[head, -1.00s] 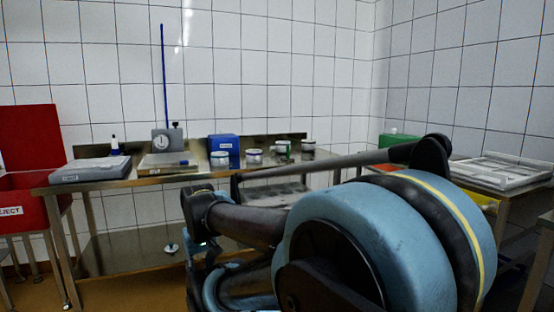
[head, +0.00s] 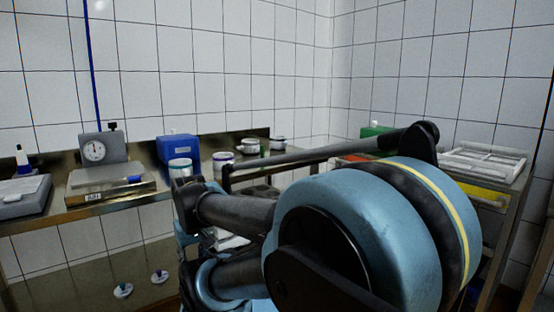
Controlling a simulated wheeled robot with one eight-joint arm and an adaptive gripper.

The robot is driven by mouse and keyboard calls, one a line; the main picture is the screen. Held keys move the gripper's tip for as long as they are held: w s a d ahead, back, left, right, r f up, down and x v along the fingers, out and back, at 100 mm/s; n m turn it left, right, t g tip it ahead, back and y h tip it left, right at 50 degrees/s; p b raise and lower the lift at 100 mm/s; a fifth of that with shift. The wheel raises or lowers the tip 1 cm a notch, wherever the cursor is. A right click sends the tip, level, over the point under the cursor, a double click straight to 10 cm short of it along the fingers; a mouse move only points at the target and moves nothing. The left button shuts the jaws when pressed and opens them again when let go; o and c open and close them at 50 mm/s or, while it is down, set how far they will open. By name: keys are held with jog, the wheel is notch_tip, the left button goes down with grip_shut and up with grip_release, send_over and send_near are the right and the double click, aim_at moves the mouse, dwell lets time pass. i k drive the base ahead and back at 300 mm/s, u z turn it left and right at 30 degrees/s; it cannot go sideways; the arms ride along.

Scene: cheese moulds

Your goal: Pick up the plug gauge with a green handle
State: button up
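I cannot clearly make out a plug gauge with a green handle. A small green item (head: 264,151) stands among the pots at the right of the back bench, too small to identify. My blue and black arm fills the lower middle and right of the head view and hides part of the bench. My gripper is not visible.
The steel bench (head: 100,209) holds a dial scale (head: 97,150), a blue box (head: 178,148), a grey case (head: 22,196) and white pots (head: 223,159). At right, a side table carries a white rack (head: 485,163). A green box (head: 375,131) is partly hidden behind my arm.

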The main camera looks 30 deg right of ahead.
aim_at(262, 153)
jog(key=z, duration=0.55)
jog(key=i, duration=0.8)
jog(key=z, duration=0.75)
jog(key=i, duration=0.35)
jog(key=z, duration=0.3)
